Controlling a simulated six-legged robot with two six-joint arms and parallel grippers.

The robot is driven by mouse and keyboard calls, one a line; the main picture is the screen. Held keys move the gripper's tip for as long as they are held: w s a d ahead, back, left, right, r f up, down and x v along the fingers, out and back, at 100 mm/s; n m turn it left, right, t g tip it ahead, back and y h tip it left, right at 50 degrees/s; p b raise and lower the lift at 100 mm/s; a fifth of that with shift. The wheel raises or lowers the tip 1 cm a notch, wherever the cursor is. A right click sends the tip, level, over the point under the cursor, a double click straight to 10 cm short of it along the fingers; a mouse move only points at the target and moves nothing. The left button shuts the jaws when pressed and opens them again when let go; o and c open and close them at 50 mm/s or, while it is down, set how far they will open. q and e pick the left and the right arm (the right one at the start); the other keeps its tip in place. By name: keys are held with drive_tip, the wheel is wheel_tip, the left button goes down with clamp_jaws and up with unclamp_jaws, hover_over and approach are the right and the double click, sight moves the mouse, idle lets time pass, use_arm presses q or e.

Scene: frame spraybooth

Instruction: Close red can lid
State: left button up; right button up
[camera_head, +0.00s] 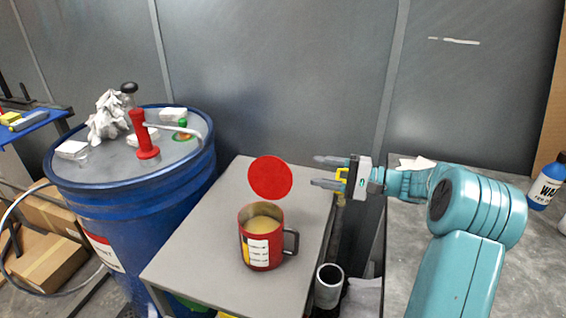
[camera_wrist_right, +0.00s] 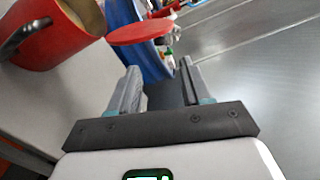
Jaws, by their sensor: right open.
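A red can (camera_head: 262,240) with a dark handle and a white label stands upright on a grey table. Its top is open and shows a tan content. Its round red lid (camera_head: 270,178) stands raised above the can's far rim. The can (camera_wrist_right: 50,35) and the lid (camera_wrist_right: 141,32) also show in the right wrist view, at the upper left. My right gripper (camera_head: 315,171) is open and empty, to the right of the lid and apart from it. Its two fingers (camera_wrist_right: 158,80) show in the wrist view with nothing between them. My left gripper is not in view.
A blue drum (camera_head: 75,200) stands to the left, with a red pump, rags and small items on its top. The grey table (camera_head: 195,240) is clear around the can. A dark cup (camera_head: 329,285) sits by its right edge. A blue bottle (camera_head: 546,185) is at far right.

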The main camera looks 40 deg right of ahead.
sight(283, 166)
drive_tip(key=p+x, duration=0.1)
drive_tip(key=x, duration=0.9)
drive_tip(key=shift+w, duration=0.15)
drive_tip(key=shift+f, duration=0.1)
clamp_jaws()
